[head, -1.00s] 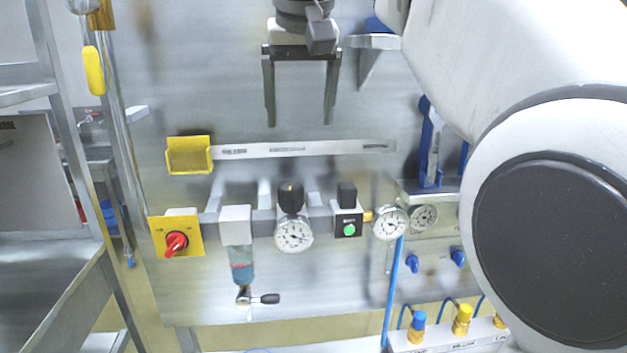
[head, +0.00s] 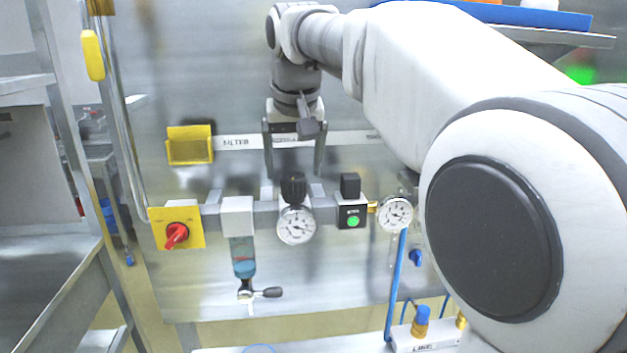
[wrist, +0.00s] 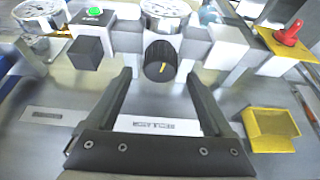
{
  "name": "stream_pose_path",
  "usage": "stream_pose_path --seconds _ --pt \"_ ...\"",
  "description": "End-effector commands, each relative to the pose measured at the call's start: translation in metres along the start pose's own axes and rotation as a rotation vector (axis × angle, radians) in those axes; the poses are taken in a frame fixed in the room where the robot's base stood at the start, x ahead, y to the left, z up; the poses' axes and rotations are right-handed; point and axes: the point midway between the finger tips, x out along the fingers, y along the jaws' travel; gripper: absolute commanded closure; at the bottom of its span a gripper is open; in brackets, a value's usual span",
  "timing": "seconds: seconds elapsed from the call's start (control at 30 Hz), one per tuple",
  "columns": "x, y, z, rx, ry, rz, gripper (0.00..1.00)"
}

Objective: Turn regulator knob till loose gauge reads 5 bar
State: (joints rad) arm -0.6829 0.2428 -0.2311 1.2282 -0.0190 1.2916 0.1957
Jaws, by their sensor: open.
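I cannot tell whether this is the loose gauge. My gripper (head: 293,172) is open, fingers down, just above the knob. In the wrist view the knob lies between and slightly beyond the fingertips (wrist: 160,76).
A black-topped valve block with a green button (head: 352,221) is right of the regulator. The filter bowl (head: 244,257) and a red switch on a yellow plate (head: 176,235) are to the left. A yellow bin (head: 190,146) hangs above. My arm hides the panel's right side.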

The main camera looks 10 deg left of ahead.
Motion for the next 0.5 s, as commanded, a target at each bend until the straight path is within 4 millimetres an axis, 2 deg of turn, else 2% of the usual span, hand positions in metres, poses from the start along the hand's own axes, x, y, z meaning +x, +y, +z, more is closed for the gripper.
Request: stream_pose_path --seconds 0.03,0.2,0.5 --pt "0.010 0.000 0.001 0.000 -0.002 0.001 0.14" --pt "0.028 0.000 0.000 -0.001 -0.001 0.001 0.14" --pt "0.034 0.000 0.000 -0.001 0.001 0.000 0.14"
